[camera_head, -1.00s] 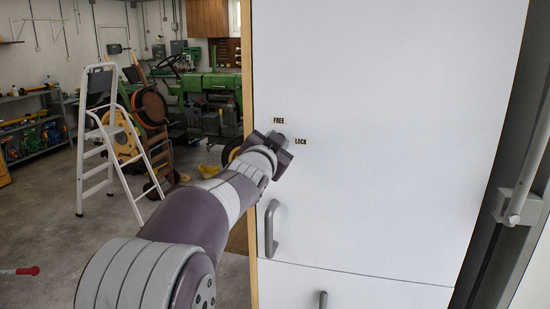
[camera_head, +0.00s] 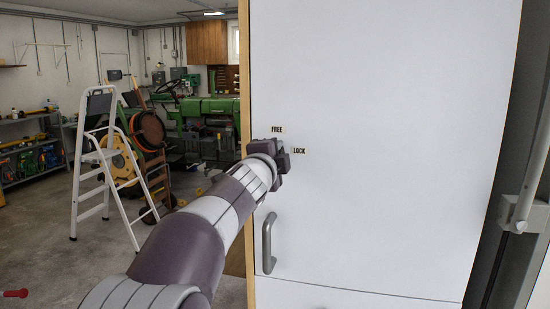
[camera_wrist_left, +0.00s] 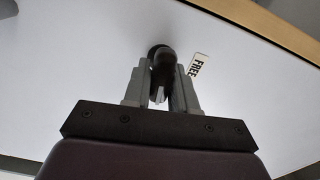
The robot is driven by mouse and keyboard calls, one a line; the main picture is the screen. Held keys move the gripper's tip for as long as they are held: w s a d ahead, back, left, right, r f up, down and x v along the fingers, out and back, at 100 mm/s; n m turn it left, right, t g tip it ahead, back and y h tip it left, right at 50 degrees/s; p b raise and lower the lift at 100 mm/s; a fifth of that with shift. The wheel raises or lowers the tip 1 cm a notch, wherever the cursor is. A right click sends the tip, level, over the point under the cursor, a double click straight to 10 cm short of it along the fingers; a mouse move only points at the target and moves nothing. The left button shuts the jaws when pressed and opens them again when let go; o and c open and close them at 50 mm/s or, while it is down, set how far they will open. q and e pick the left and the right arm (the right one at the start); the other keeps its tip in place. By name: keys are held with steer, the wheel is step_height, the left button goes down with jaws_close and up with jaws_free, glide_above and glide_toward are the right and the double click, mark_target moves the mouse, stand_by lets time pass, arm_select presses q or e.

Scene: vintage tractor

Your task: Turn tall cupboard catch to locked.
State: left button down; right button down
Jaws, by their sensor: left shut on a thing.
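The tall cupboard door (camera_head: 390,150) is a plain white panel filling the right of the head view. Its catch (camera_wrist_left: 162,58) shows in the left wrist view as a dark rounded knob on the white door. My left gripper (camera_head: 283,151) is at the door, shut on the catch; its two grey fingers (camera_wrist_left: 160,80) sit on either side of it. The FREE label (camera_head: 277,130) is just above the gripper and the LOCK label (camera_head: 299,151) just to its right. The gripper hides the catch in the head view, so its exact angle is unclear. My right gripper is out of view.
A grey bar handle (camera_head: 268,243) stands out from the door below the catch. A white stepladder (camera_head: 100,165) and a green tractor (camera_head: 210,108) stand to the left, behind the cupboard's wooden edge. A grey post with a pale rod (camera_head: 530,180) is at the right.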

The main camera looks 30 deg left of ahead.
arm_select(q)
steer(key=shift+f+m, duration=0.1)
steer(key=shift+m, duration=0.6)
steer(key=c, duration=1)
jaws_free()
steer(key=shift+d, duration=0.1)
steer(key=v, duration=1.2)
steer(key=shift+s, duration=0.35)
